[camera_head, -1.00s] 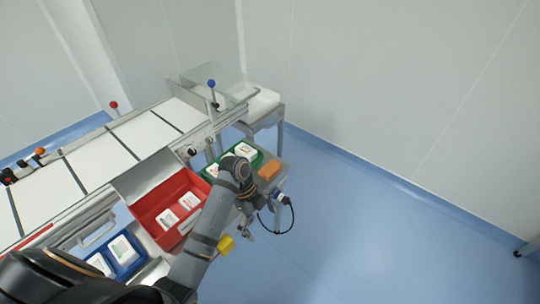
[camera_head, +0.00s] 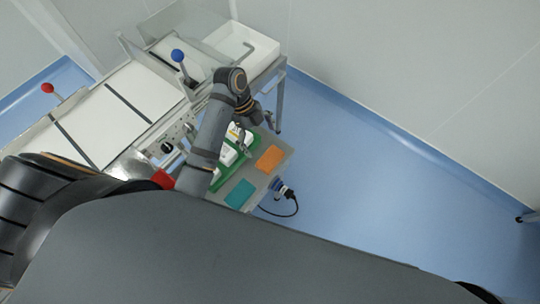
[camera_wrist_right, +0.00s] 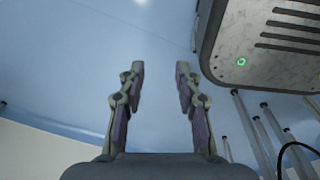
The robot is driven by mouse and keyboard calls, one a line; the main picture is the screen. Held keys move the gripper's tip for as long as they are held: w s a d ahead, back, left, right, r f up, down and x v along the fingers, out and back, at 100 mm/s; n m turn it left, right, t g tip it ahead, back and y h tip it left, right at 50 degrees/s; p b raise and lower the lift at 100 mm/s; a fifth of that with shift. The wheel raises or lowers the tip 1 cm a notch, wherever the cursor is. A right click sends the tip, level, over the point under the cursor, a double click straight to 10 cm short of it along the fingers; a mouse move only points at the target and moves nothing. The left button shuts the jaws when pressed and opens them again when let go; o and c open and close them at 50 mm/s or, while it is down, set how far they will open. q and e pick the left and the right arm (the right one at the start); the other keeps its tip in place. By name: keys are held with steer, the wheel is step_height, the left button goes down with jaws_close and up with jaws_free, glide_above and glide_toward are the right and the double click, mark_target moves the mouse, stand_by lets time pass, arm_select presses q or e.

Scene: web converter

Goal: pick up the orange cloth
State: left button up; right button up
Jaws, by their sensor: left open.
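The orange cloth (camera_head: 270,158) lies flat on a grey shelf (camera_head: 284,148) at the right end of the machine in the head view. My left gripper (camera_head: 244,146) points down just left of the cloth, over the edge of a green tray, apart from the cloth in the picture. It is open; its fingers are small and partly hidden by the wrist. My right gripper (camera_wrist_right: 159,70) shows in the right wrist view with its two fingers apart and nothing between them. The cloth is not in that view.
A green tray (camera_head: 221,178) with white packs stands left of the cloth. A teal cloth (camera_head: 240,193) lies nearer. A white tray (camera_head: 252,45) is behind. Blue floor (camera_head: 370,180) to the right is clear.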

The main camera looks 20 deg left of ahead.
mark_target(270, 158)
arm_select(q)
steer(key=x, duration=0.3)
steer(key=shift+w+a+f, duration=0.1)
steer(key=shift+w+f, duration=0.2)
steer(key=shift+x, duration=0.9)
steer(key=x, duration=0.3)
steer(key=shift+s, duration=0.1)
steer(key=shift+f, duration=0.5)
steer(key=c, duration=0.6)
steer(key=shift+c, duration=0.2)
arm_select(e)
steer(key=shift+w+a+f, duration=0.3)
steer(key=shift+w+f, duration=0.05)
steer(key=shift+w, duration=0.3)
